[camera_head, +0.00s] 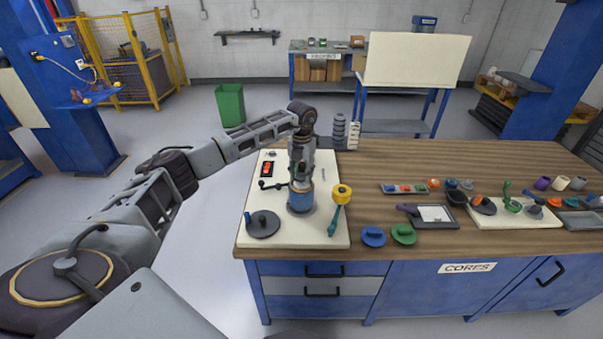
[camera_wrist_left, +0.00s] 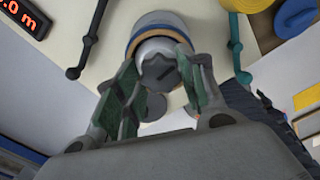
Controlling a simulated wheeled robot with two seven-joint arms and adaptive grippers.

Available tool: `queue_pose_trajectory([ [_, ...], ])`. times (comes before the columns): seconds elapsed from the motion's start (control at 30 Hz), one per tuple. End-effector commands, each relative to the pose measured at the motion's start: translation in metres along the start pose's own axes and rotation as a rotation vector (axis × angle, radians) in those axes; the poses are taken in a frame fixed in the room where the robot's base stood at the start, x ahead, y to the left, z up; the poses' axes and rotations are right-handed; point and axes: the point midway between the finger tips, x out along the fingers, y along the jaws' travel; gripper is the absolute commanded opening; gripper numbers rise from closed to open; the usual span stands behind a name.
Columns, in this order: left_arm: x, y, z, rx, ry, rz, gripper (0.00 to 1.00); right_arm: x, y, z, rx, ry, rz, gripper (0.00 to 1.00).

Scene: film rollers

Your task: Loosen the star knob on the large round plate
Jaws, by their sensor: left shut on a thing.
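A dark lobed star knob (camera_wrist_left: 158,72) sits on the pale end of a blue round body with an orange ring (camera_wrist_left: 160,20), in the left wrist view. In the head view this blue body (camera_head: 300,197) stands upright on a cream board (camera_head: 315,236). My left gripper (camera_head: 301,172) reaches down over it from above. Its fingers (camera_wrist_left: 160,88) lie on both sides of the knob and are shut on it; the exact contact is partly hidden. A dark round plate (camera_head: 263,229) with a small upright knob lies at the board's near left. My right gripper is out of view.
A red-digit display (camera_head: 267,169) and a black lever (camera_head: 272,185) are left of the blue body. Blue (camera_head: 373,237) and green (camera_head: 403,234) discs lie right of the board.

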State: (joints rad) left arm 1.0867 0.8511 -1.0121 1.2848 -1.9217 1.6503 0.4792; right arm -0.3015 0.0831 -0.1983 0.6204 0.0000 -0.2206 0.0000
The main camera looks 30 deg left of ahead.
Motion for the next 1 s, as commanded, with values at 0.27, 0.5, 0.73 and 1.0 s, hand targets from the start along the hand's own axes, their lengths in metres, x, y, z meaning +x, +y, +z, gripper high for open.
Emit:
queue_pose_trajectory([
  [0.27,-0.0010,0.0003,0.0007,-0.007,-0.003,0.000,0.16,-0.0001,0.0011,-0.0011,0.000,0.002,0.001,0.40],
  [0.5,-0.0009,0.0003,0.0007,-0.007,-0.002,0.000,0.53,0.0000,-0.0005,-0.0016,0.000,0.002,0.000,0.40],
  [0.73,-0.0004,0.0003,0.0003,-0.006,-0.001,0.000,0.62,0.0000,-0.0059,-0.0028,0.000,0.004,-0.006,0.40],
  [1.0,-0.0025,0.0002,0.0004,-0.006,-0.001,0.000,0.62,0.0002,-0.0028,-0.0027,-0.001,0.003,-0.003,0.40],
])
